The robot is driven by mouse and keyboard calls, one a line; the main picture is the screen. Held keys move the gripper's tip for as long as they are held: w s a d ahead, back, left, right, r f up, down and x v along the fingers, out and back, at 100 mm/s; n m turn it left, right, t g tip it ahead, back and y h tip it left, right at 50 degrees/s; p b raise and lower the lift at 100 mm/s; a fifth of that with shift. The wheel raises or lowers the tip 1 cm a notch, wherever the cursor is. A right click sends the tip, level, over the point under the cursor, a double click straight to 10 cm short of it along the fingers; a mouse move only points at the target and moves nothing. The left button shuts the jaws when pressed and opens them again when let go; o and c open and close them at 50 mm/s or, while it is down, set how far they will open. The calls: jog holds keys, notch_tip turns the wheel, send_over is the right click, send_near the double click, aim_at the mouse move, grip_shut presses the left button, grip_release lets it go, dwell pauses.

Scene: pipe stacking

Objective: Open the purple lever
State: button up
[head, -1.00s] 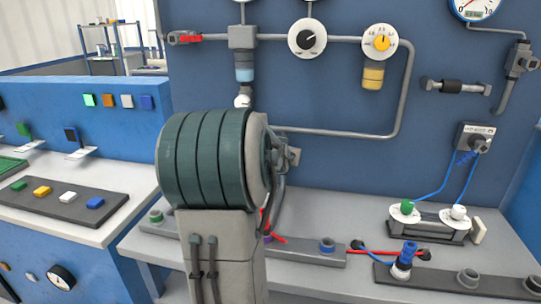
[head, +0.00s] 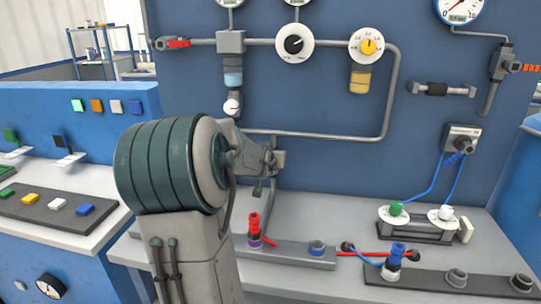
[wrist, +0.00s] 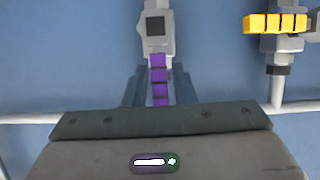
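The purple lever (wrist: 158,78) shows in the wrist view, hanging below a grey valve body (wrist: 156,28) in front of the blue wall. My gripper (wrist: 160,88) is in front of it. Its two dark blue-grey fingers stand apart, one on each side of the lever's lower part, and I see no clear contact. The lever's lower end is cut off from view by my gripper's housing. In the head view my arm reaches toward the wall, and I cannot make out the purple lever there.
A yellow lever (wrist: 275,23) sits on a valve to the right in the wrist view. A grey pipe (head: 330,134) runs along the wall. A red plug (head: 254,225) with a purple ring and a blue plug (head: 395,258) stand on the bench, with a red lead between.

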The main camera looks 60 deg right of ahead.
jog(key=shift+o, duration=0.5)
jog(key=shift+r, duration=0.1)
jog(key=shift+a+r, duration=0.1)
jog(key=p+v, duration=1)
jog(key=v, duration=0.3)
jog(key=shift+a, duration=0.25)
jog(key=shift+s, duration=0.1)
